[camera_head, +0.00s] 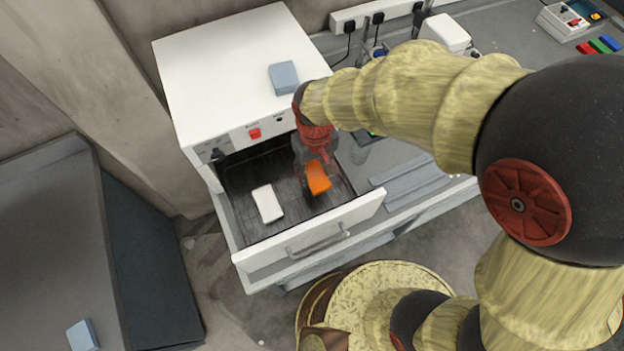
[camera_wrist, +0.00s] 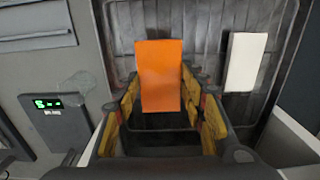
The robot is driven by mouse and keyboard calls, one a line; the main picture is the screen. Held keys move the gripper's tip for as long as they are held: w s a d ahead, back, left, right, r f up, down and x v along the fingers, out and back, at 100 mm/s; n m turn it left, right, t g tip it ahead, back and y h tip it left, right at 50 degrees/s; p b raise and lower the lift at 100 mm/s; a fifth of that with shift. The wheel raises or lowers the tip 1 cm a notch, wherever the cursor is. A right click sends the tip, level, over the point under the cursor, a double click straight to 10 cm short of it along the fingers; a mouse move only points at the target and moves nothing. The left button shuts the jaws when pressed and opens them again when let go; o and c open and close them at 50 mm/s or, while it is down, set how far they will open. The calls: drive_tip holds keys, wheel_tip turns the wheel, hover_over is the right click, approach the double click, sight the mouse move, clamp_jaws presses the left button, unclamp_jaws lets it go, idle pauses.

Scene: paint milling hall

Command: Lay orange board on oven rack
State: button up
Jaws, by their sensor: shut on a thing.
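The orange board (camera_head: 318,177) is at my gripper, over the right part of the dark oven rack (camera_head: 286,202) in the pulled-out drawer of the white oven. In the wrist view the orange board (camera_wrist: 160,72) stands out between the yellow-padded fingers of my gripper (camera_wrist: 163,118), which is shut on it. The dark rack (camera_wrist: 205,25) lies behind the board. I cannot tell whether the board touches the rack. A white board (camera_head: 267,203) lies on the rack to the left of the orange one in the head view; it also shows at the right in the wrist view (camera_wrist: 245,60).
The white oven (camera_head: 225,75) has a blue-grey block (camera_head: 284,77) on top. The drawer front (camera_head: 310,232) with its handle bounds the rack. A device with a green display (camera_wrist: 55,115) lies on the bench beside the drawer. Bare rack shows between the two boards.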

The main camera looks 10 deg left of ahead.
sight(315, 180)
drive_tip(key=shift+s+f+b, duration=0.1)
drive_tip(key=shift+f+b, duration=0.35)
drive_tip(key=shift+f, duration=1.9)
drive_tip(key=shift+f, duration=0.2)
drive_tip(key=o, duration=1.2)
drive_tip(key=shift+c, duration=0.2)
drive_tip(key=shift+r, duration=0.15)
